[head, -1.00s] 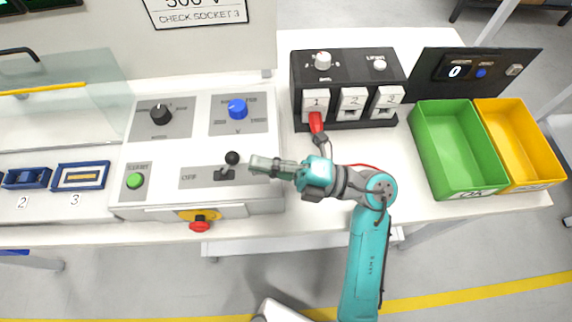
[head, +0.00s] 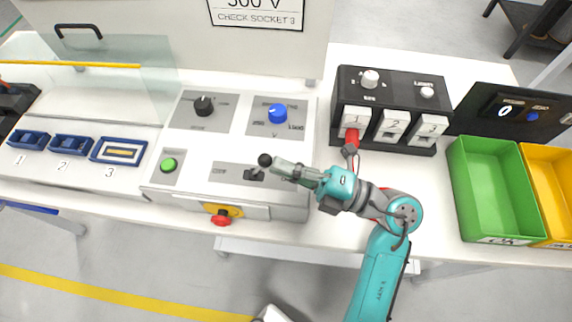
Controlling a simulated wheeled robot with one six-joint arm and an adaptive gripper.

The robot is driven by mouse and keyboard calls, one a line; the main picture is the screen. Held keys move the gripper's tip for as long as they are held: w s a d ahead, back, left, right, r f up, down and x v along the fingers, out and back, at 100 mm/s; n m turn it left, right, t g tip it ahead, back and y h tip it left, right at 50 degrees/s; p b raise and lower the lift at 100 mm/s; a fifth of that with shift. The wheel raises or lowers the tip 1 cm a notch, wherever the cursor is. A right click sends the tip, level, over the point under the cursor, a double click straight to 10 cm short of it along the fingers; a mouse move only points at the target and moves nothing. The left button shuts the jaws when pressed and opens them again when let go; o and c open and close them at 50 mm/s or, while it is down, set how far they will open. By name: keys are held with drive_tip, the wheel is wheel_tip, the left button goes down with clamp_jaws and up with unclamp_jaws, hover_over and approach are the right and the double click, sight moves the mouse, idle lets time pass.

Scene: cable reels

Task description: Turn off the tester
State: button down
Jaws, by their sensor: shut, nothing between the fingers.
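The tester is a light grey box (head: 215,150) on the bench, with a black knob (head: 204,105), a blue knob (head: 278,113) and a green button (head: 168,165). Its lever has a black ball (head: 265,160) and rises from a slot in a grey plate (head: 225,172) with an "OFF" label at its left end. The lever leans a little to the right in the picture. My gripper (head: 276,168) is shut and empty, its tips at the right side of the ball. I cannot tell whether they touch it.
A red emergency knob (head: 221,217) sticks out of the tester's front. A black socket box (head: 385,85) with a red plug (head: 352,138) in socket 1 stands behind my arm. A green bin (head: 490,195) and yellow bin (head: 550,180) stand at right. Numbered blue holders (head: 70,143) lie at left.

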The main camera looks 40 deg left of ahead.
sight(267, 162)
drive_tip(key=shift+r, duration=0.1)
drive_tip(key=shift+s+a+r+n+h, duration=0.35)
drive_tip(key=shift+a+r+h, duration=0.25)
drive_tip(key=shift+h, duration=0.5)
drive_tip(key=shift+s+a+r+t, duration=0.2)
drive_tip(key=shift+s+a+r, duration=0.1)
drive_tip(key=shift+a, duration=0.15)
drive_tip(key=shift+s+a+r+t, duration=0.2)
drive_tip(key=shift+s+a, duration=0.05)
drive_tip(key=shift+a, duration=0.15)
drive_tip(key=shift+w+d, duration=0.1)
